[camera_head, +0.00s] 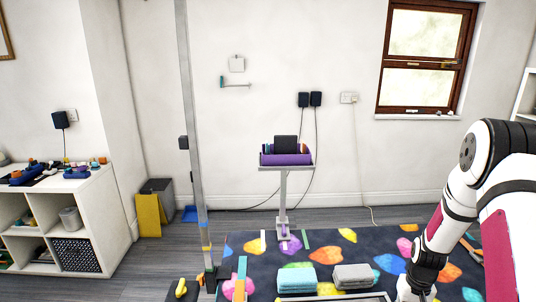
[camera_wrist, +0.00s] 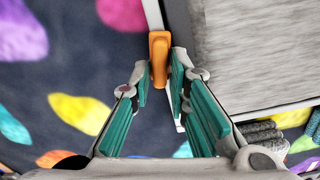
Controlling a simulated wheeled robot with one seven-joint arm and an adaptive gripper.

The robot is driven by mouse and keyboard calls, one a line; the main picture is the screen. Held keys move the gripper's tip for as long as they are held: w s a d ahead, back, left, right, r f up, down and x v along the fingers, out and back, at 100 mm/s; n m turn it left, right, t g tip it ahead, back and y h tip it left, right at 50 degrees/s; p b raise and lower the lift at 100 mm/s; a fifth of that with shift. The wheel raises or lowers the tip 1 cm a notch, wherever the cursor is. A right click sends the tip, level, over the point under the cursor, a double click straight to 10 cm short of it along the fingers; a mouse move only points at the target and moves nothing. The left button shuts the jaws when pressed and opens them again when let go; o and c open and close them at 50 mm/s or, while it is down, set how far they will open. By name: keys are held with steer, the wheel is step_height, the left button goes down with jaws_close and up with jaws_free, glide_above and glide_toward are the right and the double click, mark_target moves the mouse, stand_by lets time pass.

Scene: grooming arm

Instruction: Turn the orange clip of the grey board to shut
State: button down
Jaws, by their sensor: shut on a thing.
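In the wrist view the orange clip (camera_wrist: 158,48) stands at the edge of a flat grey surface, which looks like the grey board (camera_wrist: 250,65). The clip's long side runs roughly up and down the picture, along the pale edge. My gripper (camera_wrist: 161,84), with teal pads, is shut on the orange clip, one finger on each side of its lower part. The fingers hide some of the clip's sides. In the head view my arm comes in from the right, and its gripper end and the clip cannot be made out.
A turquoise towel stack (camera_head: 297,279) and a grey towel stack (camera_head: 354,277) lie at the bottom of the head view, left of my arm. A tall grey post (camera_head: 192,120) stands at left. Dark spotted carpet (camera_head: 340,245) lies between.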

steer(key=shift+m+b, duration=0.3)
steer(key=shift+m, duration=1.2)
steer(key=shift+m+b, duration=0.4)
steer(key=shift+m, duration=1)
steer(key=shift+m+b, duration=0.3)
steer(key=shift+m, duration=1.1)
